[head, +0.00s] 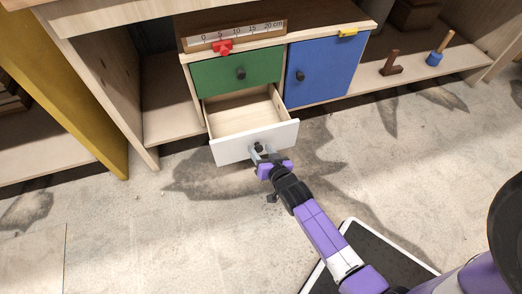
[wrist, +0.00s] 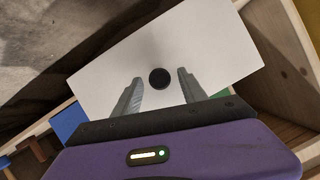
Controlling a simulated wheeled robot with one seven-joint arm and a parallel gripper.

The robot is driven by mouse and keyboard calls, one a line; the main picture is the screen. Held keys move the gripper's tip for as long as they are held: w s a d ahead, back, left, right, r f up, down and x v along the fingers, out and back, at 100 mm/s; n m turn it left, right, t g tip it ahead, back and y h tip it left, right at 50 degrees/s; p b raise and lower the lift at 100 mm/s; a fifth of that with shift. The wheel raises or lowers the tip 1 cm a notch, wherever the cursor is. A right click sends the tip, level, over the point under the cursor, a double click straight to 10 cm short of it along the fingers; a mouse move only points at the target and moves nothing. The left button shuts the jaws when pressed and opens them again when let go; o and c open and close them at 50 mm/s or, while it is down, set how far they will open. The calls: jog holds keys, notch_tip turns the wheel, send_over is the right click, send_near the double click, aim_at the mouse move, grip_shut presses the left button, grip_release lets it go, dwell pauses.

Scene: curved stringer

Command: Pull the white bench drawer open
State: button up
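The white drawer (head: 231,149) is pulled out of the bench, below the green door, and its empty wooden inside shows in the head view. Its white front also fills the middle of the wrist view (wrist: 205,45). A round dark knob (wrist: 160,79) sits on that front. My gripper (head: 259,155) is at the drawer front by the knob. In the wrist view its two grey fingers (wrist: 160,80) are apart, one on each side of the knob, with gaps between. I cannot tell whether the fingertips touch the front.
The floor (head: 130,230) left of my arm is clear.

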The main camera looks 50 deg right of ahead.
jog(key=p+v, duration=0.3)
jog(key=v, duration=0.4)
jog(key=shift+s+a, duration=0.2)
jog(key=shift+s, duration=0.15)
jog(key=shift+r, duration=0.1)
dwell(0.4)
